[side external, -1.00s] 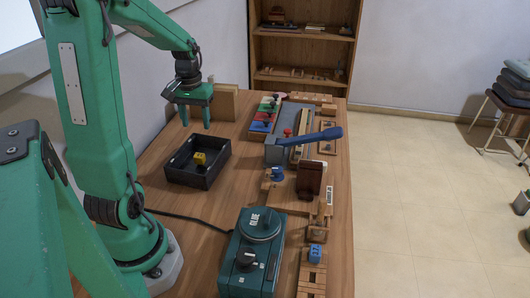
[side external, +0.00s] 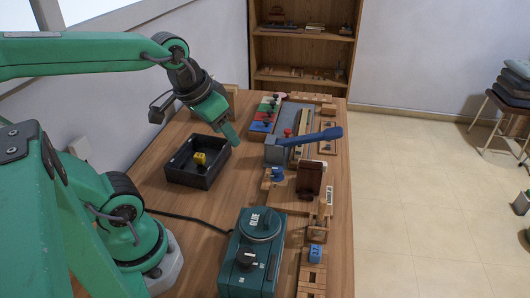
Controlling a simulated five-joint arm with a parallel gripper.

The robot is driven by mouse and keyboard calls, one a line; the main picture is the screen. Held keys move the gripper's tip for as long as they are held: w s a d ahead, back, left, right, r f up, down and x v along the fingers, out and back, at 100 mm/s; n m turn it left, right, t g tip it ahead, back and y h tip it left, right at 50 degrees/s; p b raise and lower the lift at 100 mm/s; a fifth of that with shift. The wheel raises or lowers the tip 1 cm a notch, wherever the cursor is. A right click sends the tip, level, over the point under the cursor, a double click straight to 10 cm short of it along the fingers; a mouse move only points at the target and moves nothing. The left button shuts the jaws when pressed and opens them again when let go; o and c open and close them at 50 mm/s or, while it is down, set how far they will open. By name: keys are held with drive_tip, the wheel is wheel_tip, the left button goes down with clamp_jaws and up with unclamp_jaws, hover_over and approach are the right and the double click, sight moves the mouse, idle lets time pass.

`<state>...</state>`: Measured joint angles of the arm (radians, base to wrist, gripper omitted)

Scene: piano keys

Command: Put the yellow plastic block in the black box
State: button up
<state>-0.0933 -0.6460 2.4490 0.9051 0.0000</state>
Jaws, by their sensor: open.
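The yellow block (side external: 200,159) lies inside the black box (side external: 184,179), an open-topped tray on the wooden table. The block sits inside the walls, near the middle of the box. My gripper (side external: 230,138) is above and just right of the box's far right corner in the picture, tilted down to the right. It is open, and nothing shows between its fingers. The block is apart from it.
A teal device marked GLUE (side external: 252,250) stands at the near side with a black cable.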

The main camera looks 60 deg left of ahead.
drive_tip(key=shift+s+d+r+m+t, duration=0.15)
drive_tip(key=shift+s+d+m, duration=0.1)
drive_tip(key=shift+s+d, duration=0.25)
drive_tip(key=shift+s+d+f+m+t, duration=0.15)
drive_tip(key=shift+s+d+m, duration=0.1)
drive_tip(key=shift+d, duration=0.35)
drive_tip(key=shift+r, duration=0.1)
idle(0.4)
